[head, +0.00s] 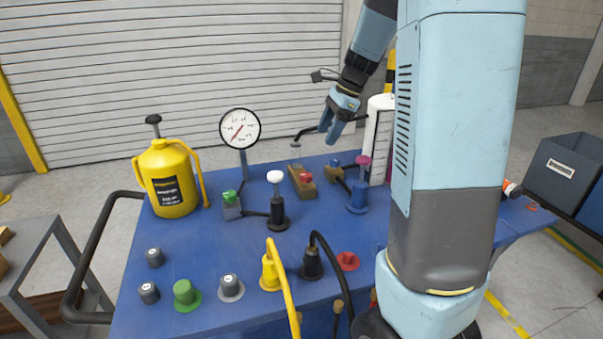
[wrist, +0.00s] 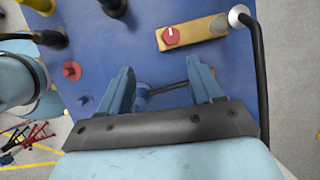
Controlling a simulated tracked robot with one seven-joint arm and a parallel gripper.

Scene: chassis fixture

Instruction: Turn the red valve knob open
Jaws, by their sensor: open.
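A red knob (head: 306,178) sits on a yellow-brown block (head: 296,170) near the middle of the blue table. In the wrist view the red knob (wrist: 171,36) shows a white mark on its top, and the block (wrist: 207,29) extends to its right. My gripper (head: 331,124) hangs above the back of the table, empty. In the wrist view its fingers are spread apart (wrist: 160,80), and the knob lies beyond the fingertips, apart from them. A blue fitting (wrist: 142,97) with a dark rod shows between the fingers.
A blue post with a pink top (head: 358,190), a black post with a white top (head: 278,205) and a green-topped block (head: 230,203) stand near the knob. A gauge (head: 240,128) and yellow can (head: 171,180) stand at the left. A flat red piece (head: 347,261) lies in front.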

